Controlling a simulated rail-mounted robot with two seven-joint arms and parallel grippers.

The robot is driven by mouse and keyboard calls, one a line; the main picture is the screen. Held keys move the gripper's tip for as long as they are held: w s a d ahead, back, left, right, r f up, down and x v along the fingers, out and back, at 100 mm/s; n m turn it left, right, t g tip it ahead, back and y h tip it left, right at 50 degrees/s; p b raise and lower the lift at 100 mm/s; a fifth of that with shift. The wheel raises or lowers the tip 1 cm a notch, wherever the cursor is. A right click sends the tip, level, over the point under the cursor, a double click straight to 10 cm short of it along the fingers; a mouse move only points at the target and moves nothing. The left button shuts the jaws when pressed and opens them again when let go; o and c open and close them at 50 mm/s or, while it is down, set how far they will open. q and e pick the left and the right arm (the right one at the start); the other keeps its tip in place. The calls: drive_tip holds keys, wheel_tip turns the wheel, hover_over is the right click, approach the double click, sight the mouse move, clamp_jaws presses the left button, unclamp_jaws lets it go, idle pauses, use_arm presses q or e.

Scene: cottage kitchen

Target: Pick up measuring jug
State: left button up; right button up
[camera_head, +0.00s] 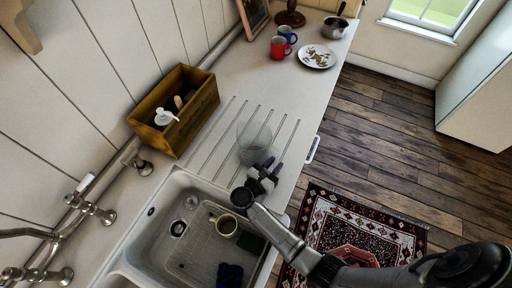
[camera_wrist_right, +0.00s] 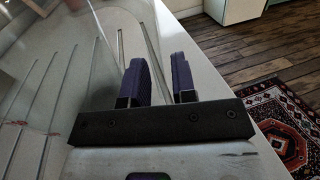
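The measuring jug (camera_head: 254,138) is clear and stands on the grooved draining board beside the sink. My right gripper (camera_head: 271,168) is at the jug's near right side, low over the draining board. In the right wrist view, the right gripper (camera_wrist_right: 160,75) has two purple-padded fingers with a narrow gap between them. The jug's clear wall (camera_wrist_right: 72,85) shows just left of the fingers there. No grip on the jug is visible; its handle is hard to make out. My left gripper is not in view.
The white sink (camera_head: 185,240) holds a mug (camera_head: 226,224) and a dark cloth (camera_head: 230,275). A wooden box (camera_head: 186,122) stands against the wall. Red (camera_head: 279,48) and blue (camera_head: 288,34) mugs, a plate (camera_head: 317,57) and a saucepan (camera_head: 335,28) stand at the far end.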

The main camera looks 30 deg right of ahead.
clamp_jaws()
drive_tip(key=shift+r, duration=0.1)
idle(0.3)
